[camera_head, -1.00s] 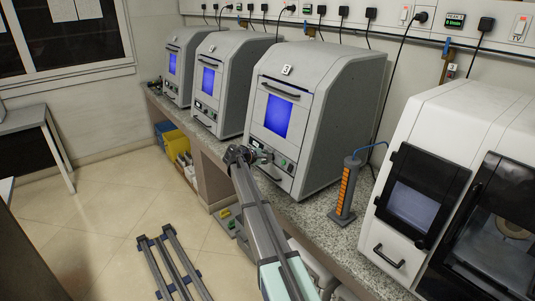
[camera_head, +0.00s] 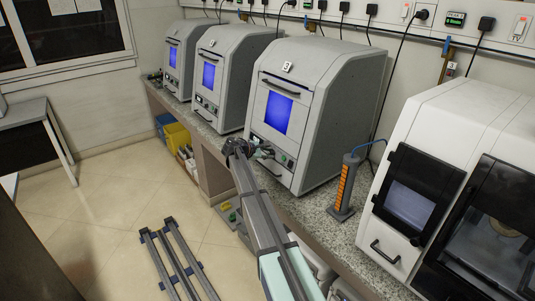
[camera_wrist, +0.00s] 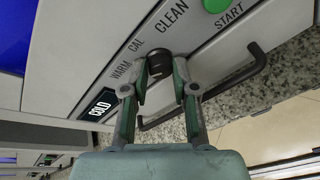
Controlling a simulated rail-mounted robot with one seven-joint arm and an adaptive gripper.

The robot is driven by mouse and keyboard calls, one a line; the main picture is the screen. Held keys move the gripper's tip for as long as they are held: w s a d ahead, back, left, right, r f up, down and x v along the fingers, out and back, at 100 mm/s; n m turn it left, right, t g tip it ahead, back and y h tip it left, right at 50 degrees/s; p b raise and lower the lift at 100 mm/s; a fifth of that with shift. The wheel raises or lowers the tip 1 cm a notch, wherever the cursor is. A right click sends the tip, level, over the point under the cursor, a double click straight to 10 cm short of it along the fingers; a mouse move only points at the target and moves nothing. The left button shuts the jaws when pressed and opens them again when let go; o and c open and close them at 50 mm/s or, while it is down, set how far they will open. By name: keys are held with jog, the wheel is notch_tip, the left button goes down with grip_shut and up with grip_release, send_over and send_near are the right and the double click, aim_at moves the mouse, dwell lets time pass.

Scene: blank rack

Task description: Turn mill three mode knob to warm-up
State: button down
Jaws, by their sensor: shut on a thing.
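Mill three (camera_head: 330,110) is the grey cabinet with a "3" label and a lit blue window, in the middle of the head view. Its dark round mode knob (camera_wrist: 158,66) shows in the wrist view, under the printed words WARM, CAL and CLEAN. My gripper (camera_wrist: 160,78) has one finger on each side of the knob and is shut on it; it also shows at the mill's lower front in the head view (camera_head: 261,150). The fingers partly hide the knob, and I cannot tell where its pointer is. A small display (camera_wrist: 98,104) left of the knob reads COLD.
A green START button (camera_wrist: 215,4) is right of the knob. A dark bar handle (camera_wrist: 240,72) runs close below the panel by my right finger. Two similar mills (camera_head: 222,75) stand to the left, and an orange-marked cylinder (camera_head: 346,185) stands on the counter to the right.

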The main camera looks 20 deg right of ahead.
jog(key=c, duration=0.9)
grip_release()
jog(key=v, duration=1.2)
